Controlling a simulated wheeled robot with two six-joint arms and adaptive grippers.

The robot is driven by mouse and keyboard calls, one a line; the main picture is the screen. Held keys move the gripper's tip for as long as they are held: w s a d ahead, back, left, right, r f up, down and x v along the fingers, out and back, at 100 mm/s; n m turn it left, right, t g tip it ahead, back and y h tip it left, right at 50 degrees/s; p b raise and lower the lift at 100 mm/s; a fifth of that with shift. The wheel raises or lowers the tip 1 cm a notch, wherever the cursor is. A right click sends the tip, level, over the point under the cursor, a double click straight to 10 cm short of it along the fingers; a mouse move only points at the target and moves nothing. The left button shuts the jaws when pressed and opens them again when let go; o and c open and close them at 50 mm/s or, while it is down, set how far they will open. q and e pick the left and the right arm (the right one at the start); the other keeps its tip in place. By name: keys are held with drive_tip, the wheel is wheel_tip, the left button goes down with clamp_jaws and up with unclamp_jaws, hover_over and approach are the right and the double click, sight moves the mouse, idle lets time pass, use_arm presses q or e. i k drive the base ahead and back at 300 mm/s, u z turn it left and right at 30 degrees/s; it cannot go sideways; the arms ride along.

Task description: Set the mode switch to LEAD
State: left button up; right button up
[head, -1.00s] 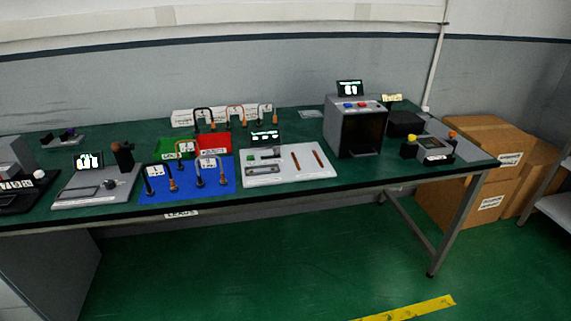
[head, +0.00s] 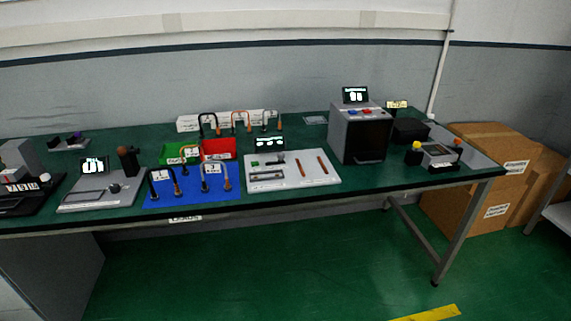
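No part that I can read as a mode switch with a LEAD mark stands out; labels are too small to read. A grey panel (head: 75,202) on the left of the table carries a lit display (head: 94,166), a small round knob (head: 114,188) and a dark upright part with a brown top (head: 128,160). A white panel (head: 318,178) in the middle has a lit display (head: 270,143), a small dark lever-like part (head: 276,160) and two brown rods. Neither of my grippers is in view.
A blue mat (head: 190,200) holds several curved leads. Green (head: 172,156) and red (head: 219,149) trays stand behind it. A grey box unit (head: 343,131) with blue and red buttons stands right, near a black device (head: 437,158). Cardboard boxes (head: 470,190) stand beyond the table; the floor in front is clear.

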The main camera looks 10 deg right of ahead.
sight(280, 155)
drive_tip(key=z, duration=0.95)
drive_tip(key=i, duration=1.15)
drive_tip(key=u, duration=1.4)
